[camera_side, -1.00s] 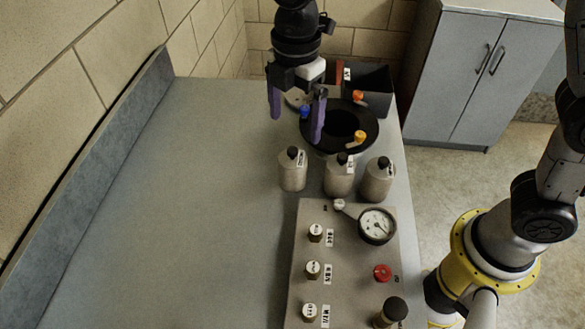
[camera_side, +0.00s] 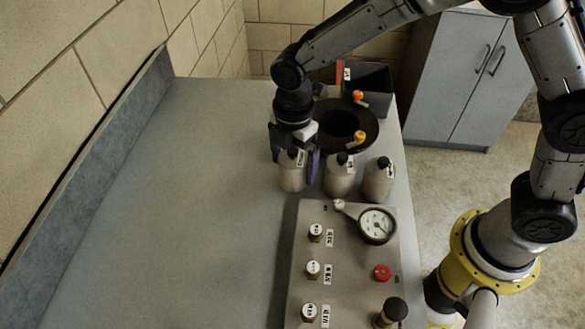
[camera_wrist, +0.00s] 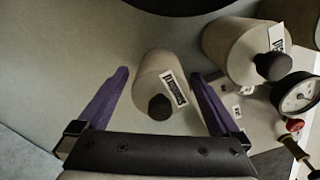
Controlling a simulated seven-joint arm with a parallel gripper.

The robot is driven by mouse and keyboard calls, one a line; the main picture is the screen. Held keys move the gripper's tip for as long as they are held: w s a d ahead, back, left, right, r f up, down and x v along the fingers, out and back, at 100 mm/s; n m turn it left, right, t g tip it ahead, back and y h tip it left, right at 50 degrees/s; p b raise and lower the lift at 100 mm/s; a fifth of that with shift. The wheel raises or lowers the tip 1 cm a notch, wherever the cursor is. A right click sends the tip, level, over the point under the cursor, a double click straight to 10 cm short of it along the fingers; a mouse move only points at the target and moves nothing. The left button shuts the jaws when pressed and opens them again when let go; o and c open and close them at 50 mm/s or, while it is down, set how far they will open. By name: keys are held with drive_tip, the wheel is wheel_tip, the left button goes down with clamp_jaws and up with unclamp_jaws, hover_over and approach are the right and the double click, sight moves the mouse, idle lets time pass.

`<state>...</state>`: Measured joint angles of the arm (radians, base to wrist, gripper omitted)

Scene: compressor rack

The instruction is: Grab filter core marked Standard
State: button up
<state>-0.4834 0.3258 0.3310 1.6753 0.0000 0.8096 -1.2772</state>
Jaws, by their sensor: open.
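Three grey cylindrical filter cores with black knobs stand in a row on the bench. The left core (camera_side: 291,178) also shows in the wrist view (camera_wrist: 157,79), with a white label whose text I cannot read surely. The middle core (camera_side: 339,180) shows in the wrist view (camera_wrist: 228,44); the right core (camera_side: 377,184) stands beside it. I cannot tell from the labels which is Standard. My gripper (camera_side: 295,168) is open, pointing down behind the left core. In the wrist view its purple fingers (camera_wrist: 162,100) lie on either side of that core, apart from it.
A control panel (camera_side: 345,270) with a gauge (camera_side: 378,225), knobs and a red button (camera_side: 382,272) stands in front of the cores. A black round housing (camera_side: 366,118) and a dark bin (camera_side: 375,95) are behind. The bench's left side (camera_side: 190,200) is clear.

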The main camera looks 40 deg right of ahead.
drive_tip(key=shift+f, duration=0.85)
drive_tip(key=shift+c, duration=0.2)
drive_tip(key=shift+r, duration=0.1)
clamp_jaws()
